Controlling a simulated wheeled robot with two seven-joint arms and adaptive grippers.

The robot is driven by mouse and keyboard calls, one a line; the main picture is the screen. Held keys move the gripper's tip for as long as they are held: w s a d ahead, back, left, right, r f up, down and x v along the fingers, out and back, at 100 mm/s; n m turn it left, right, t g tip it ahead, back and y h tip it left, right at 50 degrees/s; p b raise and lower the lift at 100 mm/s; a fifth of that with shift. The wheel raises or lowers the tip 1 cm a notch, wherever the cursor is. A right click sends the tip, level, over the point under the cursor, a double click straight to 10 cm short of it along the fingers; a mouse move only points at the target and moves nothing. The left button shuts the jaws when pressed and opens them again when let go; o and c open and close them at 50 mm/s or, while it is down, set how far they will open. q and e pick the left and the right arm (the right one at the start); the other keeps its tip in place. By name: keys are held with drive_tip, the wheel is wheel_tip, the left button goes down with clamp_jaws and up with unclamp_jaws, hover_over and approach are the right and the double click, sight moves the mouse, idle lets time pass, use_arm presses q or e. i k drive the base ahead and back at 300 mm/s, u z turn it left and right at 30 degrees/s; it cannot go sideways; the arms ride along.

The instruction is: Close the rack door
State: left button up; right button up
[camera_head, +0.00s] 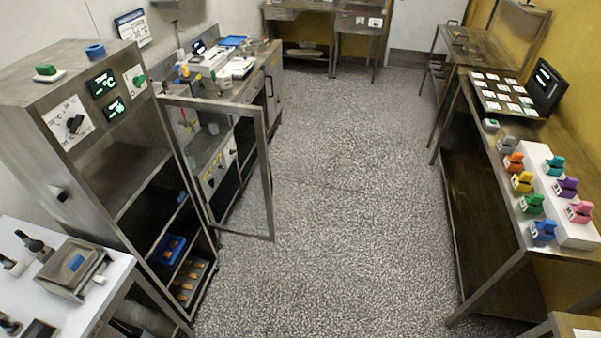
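The rack (90,160) is a tall steel cabinet at the left, with displays and knobs on its upper front panel. Its front is open and shows shelves, with a blue container (170,248) and a tray of orange-brown pieces (188,281) low inside. The rack door (268,185) is a steel frame with a clear middle. It stands swung wide open, reaching from the rack's far side out over the floor. Neither of my grippers shows in the head view.
A white-topped table (25,275) with tools stands in front of the rack at lower left. Steel counters (245,85) run behind the door. A long bench (500,180) with coloured clips is at the right. The speckled floor (340,200) between is clear.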

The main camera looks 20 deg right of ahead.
sight(163, 101)
drive_tip(key=z, duration=1.5)
drive_tip(key=i, duration=3.4)
drive_tip(key=u, duration=3.7)
drive_tip(key=i, duration=0.55)
drive_tip(key=u, duration=1.8)
